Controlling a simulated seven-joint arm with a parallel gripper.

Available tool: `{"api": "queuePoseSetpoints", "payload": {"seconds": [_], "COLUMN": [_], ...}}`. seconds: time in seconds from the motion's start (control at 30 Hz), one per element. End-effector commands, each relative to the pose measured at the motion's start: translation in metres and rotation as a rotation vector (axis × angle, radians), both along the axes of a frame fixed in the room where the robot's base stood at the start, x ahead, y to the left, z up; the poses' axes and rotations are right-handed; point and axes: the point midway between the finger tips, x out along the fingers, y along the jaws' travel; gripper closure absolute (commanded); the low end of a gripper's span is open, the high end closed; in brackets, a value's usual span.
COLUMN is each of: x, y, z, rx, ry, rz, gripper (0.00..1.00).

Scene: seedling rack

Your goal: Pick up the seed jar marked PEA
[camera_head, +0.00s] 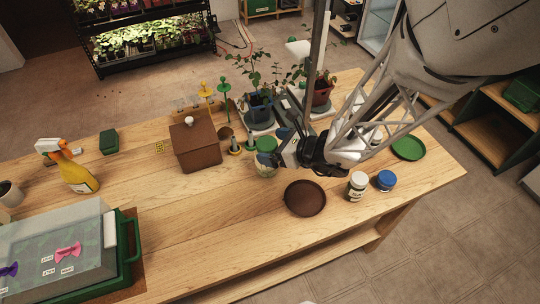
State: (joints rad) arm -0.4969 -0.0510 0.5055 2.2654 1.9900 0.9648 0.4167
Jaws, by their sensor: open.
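Several small lidded jars stand on the wooden table. A glass jar with a green lid (266,145) stands right at my gripper (274,159), which partly covers it. The gripper is open, low over the table; I cannot tell whether its fingers touch the jar. A jar with a white lid and a pale label (356,187) stands upright near the front right edge. A blue-lidded jar (385,180) stands just right of it. The lettering is too small to read, so I cannot tell which jar is marked PEA.
A brown saucer (305,198) lies in front of my gripper. A brown house-shaped box (197,146) stands left of it. Potted plants (259,108) stand behind. A green saucer (408,148) is at right. A spray bottle (77,176) and green-grey case (60,245) are at left.

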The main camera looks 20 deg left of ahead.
Motion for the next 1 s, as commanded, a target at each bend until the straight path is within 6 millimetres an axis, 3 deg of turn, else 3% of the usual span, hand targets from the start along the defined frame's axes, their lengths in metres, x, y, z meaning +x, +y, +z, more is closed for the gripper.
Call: {"api": "queuePoseSetpoints", "payload": {"seconds": [0.3, 0.87, 1.0], "x": [0.002, 0.002, 0.002], "y": [0.020, 0.020, 0.020], "z": [-0.008, -0.009, -0.009], "rx": [0.000, 0.000, 0.000], "ry": [0.000, 0.000, 0.000], "rz": [0.000, 0.000, 0.000], "gripper": [0.02, 0.02, 0.21]}}
